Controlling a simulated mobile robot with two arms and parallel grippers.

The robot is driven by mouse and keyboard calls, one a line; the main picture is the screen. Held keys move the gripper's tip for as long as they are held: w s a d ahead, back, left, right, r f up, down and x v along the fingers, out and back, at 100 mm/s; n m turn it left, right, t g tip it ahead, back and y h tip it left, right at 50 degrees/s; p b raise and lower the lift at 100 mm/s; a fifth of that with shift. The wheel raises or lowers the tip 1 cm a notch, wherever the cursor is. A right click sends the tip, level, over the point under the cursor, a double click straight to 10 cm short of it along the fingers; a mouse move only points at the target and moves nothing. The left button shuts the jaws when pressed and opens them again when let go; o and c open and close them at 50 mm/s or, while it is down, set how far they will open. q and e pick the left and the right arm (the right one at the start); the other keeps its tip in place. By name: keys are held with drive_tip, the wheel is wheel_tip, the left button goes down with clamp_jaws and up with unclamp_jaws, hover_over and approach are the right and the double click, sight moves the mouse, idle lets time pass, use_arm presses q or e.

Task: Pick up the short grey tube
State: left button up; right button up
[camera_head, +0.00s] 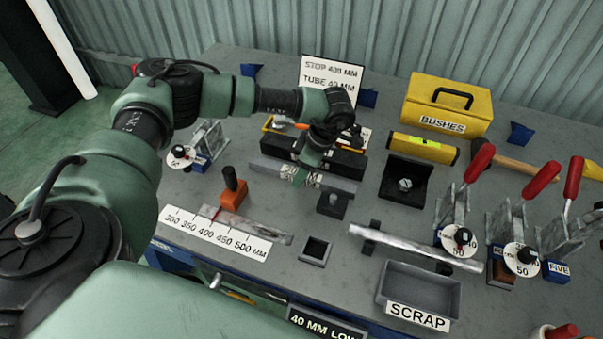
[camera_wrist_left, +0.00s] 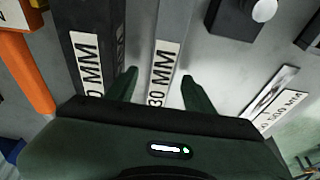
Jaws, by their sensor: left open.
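A grey bar (camera_head: 340,184) with a white "30 MM" label lies in front of a black block (camera_head: 345,163) near the middle of the bench. I cannot tell whether this bar is the short tube. My left gripper (camera_head: 303,173) is over it, pointing down. In the left wrist view the bar (camera_wrist_left: 178,22) runs between the two spread fingers of the gripper (camera_wrist_left: 160,88), with gaps on both sides. Nothing is gripped. A longer silver-grey tube (camera_head: 415,247) lies on dark supports to the right. My right gripper is out of view.
A ruler plate (camera_head: 215,235) with a metal strip, an orange block (camera_head: 234,192) with a dark knob, and a small square holder (camera_head: 316,251) stand nearby. A scrap tray (camera_head: 419,285) and red-handled clamps (camera_head: 482,160) are at the right. A yellow bushes box (camera_head: 449,103) is at the back.

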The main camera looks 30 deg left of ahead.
use_arm(q)
drive_tip(key=shift+f, duration=0.2)
clamp_jaws()
drive_tip(key=shift+w+r, duration=0.1)
idle(1.2)
